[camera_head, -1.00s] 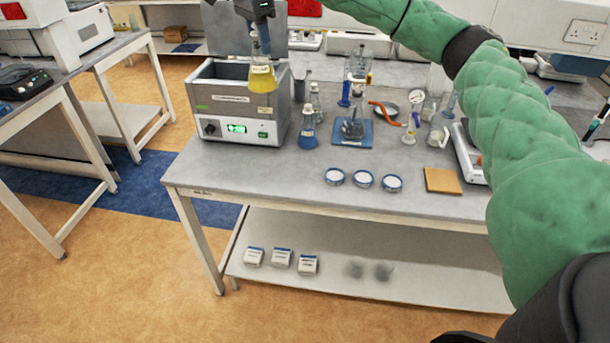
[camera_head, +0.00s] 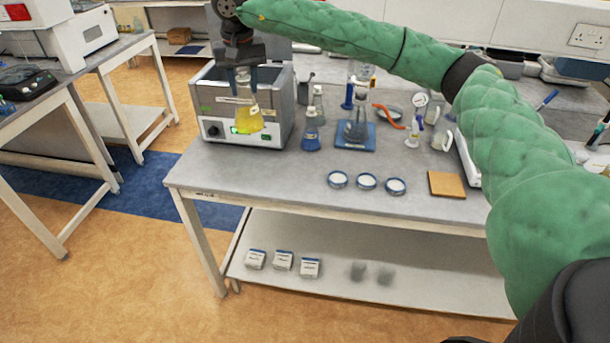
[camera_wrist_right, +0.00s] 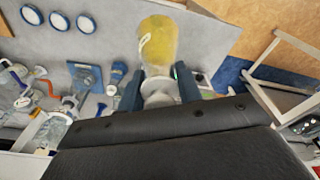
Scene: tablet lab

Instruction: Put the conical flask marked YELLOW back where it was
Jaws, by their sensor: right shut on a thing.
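The conical flask with yellow liquid (camera_head: 247,119) hangs upright in my right gripper (camera_head: 243,82), in front of the water bath (camera_head: 215,105) in the head view. My right gripper is shut on the flask's neck. In the right wrist view the yellow flask (camera_wrist_right: 158,43) sticks out beyond the two blue fingers of the gripper (camera_wrist_right: 159,88). The writing on its label is too small to read. The flask partly covers the bath's front panel. My left gripper is not in view.
The grey bench (camera_head: 260,178) is clear in front of the bath. Right of the blue flask are a blue-based stand (camera_head: 355,137), an orange tube (camera_head: 388,117) and other glassware. Three round dishes (camera_head: 367,181) and a brown square board (camera_head: 446,184) lie near the front edge.

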